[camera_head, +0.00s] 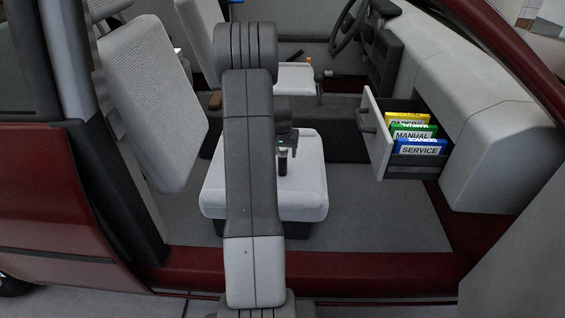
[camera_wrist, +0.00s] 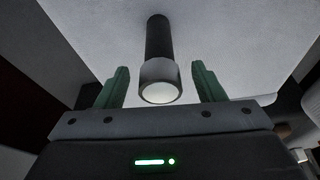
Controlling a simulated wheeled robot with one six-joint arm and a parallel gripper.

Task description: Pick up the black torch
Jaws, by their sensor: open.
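The black torch (camera_wrist: 159,42) lies or stands on the light grey seat cushion, with its grey head and pale lens towards my wrist camera. In the head view the torch (camera_head: 282,165) shows as a small dark cylinder at my gripper, partly covered by it. My gripper (camera_wrist: 160,88) is open, its two green fingers on either side of the torch's head. Clear gaps show between the fingers and the torch in the wrist view. In the head view my arm covers the left part of the passenger seat cushion (camera_head: 308,200).
The seat backrest (camera_head: 155,95) rises at the left. An open glovebox drawer (camera_head: 375,145) at the right holds yellow, green and blue booklets (camera_head: 418,147). The dashboard (camera_head: 490,125) and red door sill (camera_head: 390,275) bound the space. The footwell floor (camera_head: 385,220) is clear.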

